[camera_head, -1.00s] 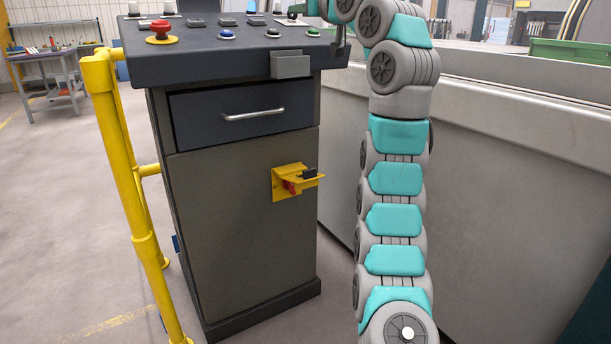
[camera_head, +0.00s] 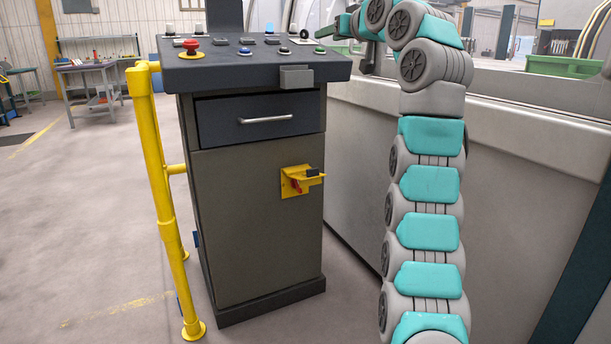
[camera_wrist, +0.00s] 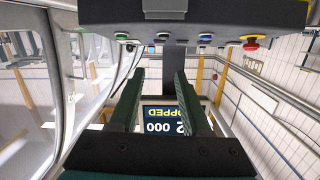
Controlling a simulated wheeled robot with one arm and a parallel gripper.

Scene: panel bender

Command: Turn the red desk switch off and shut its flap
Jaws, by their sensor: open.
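The red desk switch (camera_head: 296,187) sits in a yellow housing (camera_head: 291,192) on the front of the grey desk cabinet (camera_head: 250,235), below the drawer. Its yellow flap (camera_head: 310,180) sticks out toward the front, so it is open, with a dark piece on it. The switch is small and partly covered by the flap; I cannot tell its exact position. My gripper (camera_wrist: 157,75) is open and empty in the wrist view, up near the desk top, well above and away from the switch. The wrist view does not show the switch or flap.
A yellow guard rail (camera_head: 155,190) stands left of the cabinet. A long grey machine wall (camera_head: 500,170) runs along the right. The sloped desk top (camera_head: 250,72) carries a red mushroom button (camera_head: 191,45) and other buttons. The floor in front of the cabinet is clear.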

